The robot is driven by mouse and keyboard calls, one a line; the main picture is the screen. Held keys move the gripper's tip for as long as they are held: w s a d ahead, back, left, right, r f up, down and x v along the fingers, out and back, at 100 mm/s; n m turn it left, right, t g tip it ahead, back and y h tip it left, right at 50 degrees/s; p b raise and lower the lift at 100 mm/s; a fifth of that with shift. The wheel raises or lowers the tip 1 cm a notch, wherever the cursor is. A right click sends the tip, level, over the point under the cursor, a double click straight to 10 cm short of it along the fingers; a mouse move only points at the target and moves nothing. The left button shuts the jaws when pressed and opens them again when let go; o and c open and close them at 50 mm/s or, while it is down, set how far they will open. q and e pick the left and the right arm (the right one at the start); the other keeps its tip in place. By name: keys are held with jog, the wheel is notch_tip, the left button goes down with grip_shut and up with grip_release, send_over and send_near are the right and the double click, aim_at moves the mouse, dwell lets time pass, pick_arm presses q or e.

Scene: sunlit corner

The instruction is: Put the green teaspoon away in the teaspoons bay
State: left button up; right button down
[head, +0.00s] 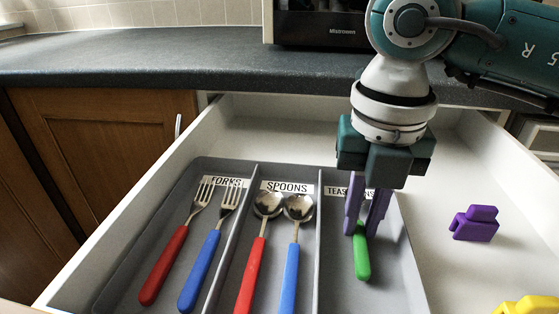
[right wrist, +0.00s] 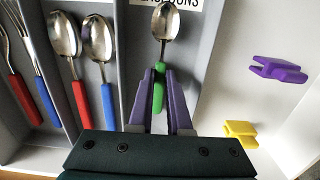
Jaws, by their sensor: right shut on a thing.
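The green teaspoon has a green handle (head: 361,260) and a metal bowl that shows in the right wrist view (right wrist: 165,23). My right gripper (head: 364,228) is shut on its handle, with a purple finger on each side, also seen in the right wrist view (right wrist: 158,75). The teaspoon is over or in the teaspoons bay (head: 397,277), lined up lengthwise with it, bowl toward the label. I cannot tell whether it touches the bay floor. The gripper partly hides the bay's label (head: 338,191) and the bowl in the head view. My left gripper is not in view.
The grey tray also has a forks bay with red and blue forks (head: 216,245) and a spoons bay with red and blue spoons (head: 290,275). A purple clip-like object (head: 475,223) and a yellow one (head: 527,305) lie in the drawer right of the tray. The worktop (head: 180,55) is behind.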

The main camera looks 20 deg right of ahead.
aim_at(359, 233)
jog(key=shift+f+b, duration=0.35)
jog(key=c, duration=0.9)
grip_release()
jog(key=shift+r, duration=0.1)
jog(key=shift+o, duration=0.2)
jog(key=shift+r+p, duration=0.3)
jog(key=shift+p, duration=0.05)
notch_tip(359, 233, up, 12)
jog(key=p, duration=0.2)
jog(key=shift+s+a, duration=0.15)
jog(key=shift+s, duration=0.05)
